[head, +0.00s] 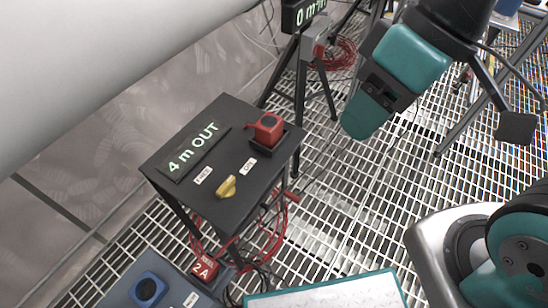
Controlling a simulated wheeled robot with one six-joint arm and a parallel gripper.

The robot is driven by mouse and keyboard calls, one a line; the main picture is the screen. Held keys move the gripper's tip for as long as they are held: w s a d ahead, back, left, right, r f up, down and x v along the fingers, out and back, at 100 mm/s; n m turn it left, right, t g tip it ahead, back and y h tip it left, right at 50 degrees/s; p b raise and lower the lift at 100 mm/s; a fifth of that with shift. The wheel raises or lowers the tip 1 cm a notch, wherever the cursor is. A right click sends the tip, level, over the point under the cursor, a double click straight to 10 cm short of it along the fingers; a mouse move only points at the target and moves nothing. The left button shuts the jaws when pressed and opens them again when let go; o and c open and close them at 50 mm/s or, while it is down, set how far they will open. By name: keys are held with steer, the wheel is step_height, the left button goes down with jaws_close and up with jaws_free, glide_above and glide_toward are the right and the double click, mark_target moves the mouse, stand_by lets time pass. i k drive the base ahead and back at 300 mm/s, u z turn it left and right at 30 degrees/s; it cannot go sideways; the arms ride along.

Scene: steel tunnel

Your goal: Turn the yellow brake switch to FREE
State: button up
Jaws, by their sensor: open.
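The yellow brake switch (227,187) is a small elongated knob on the sloping top of a black console (215,212). Its long axis runs from lower left to upper right in the picture. Two small white labels stand beyond it, a left one (204,174) and a right one (248,165); their words are too small to read surely. I cannot tell which label the knob points at. My gripper (440,122) is at the upper right, open, above the grating and well apart from the switch. Nothing shows between its jaws.
The console also bears a lit "4 m OUT" display (193,150) and a red block (268,128) in a black holder. A large pale pipe (90,70) fills the upper left. A tripod (300,85) stands behind. Cables and a blue-knobbed box (148,289) lie in front.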

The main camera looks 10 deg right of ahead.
mark_target(227, 190)
steer(key=z, duration=0.35)
steer(key=k, duration=0.9)
steer(key=u, duration=1.25)
steer(key=i, duration=0.5)
